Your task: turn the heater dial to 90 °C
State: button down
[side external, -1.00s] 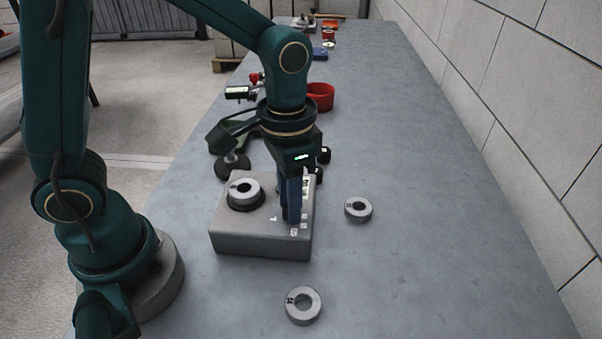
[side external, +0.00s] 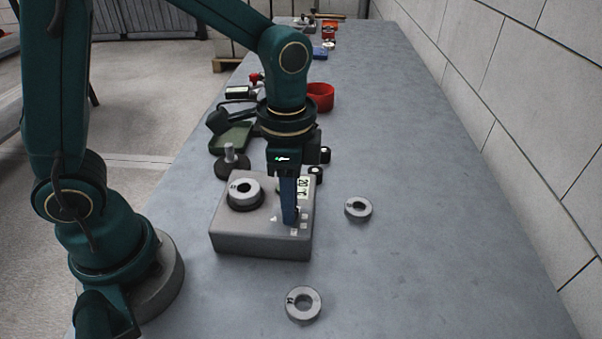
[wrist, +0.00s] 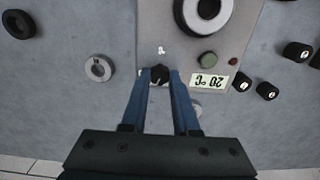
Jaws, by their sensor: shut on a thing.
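The heater (side external: 262,245) is a grey box on the bench, with a grey ring on its round black seat at the left. Its display (side external: 303,188) is partly behind my gripper; in the wrist view the display (wrist: 209,81) appears upside down and reads 20 °C. The heater dial (wrist: 160,75) is a small black knob on the heater's top. My gripper (wrist: 160,73) points down with its blue fingers shut on the dial, one on each side. In the side view my gripper (side external: 290,221) hides the dial. The dial's pointer cannot be made out.
Loose grey rings (side external: 303,305) and (side external: 358,209) lie in front and to the right. A dark round base with a post (side external: 232,163), a green tray (side external: 231,138), small black knobs and a red cup (side external: 320,97) stand behind. The bench's right side is clear.

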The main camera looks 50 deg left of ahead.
aim_at(278, 216)
jog(key=c, duration=0.7)
grip_release()
jog(key=shift+r, duration=2.6)
jog(key=shift+r, duration=0.1)
jog(key=s+a+r+n+t, duration=0.1)
jog(key=s+n+t, duration=0.1)
jog(key=n, duration=0.1)
jog(key=s+a+r+n+t, duration=0.1)
jog(key=s+a+n, duration=0.1)
jog(key=s+n, duration=0.1)
jog(key=s+a+r+n+t, duration=0.1)
jog(key=s+a+n+t, duration=0.1)
jog(key=n, duration=0.1)
jog(key=shift+s+a+t, duration=0.1)
jog(key=shift+s+t, duration=0.15)
jog(key=shift+t, duration=0.05)
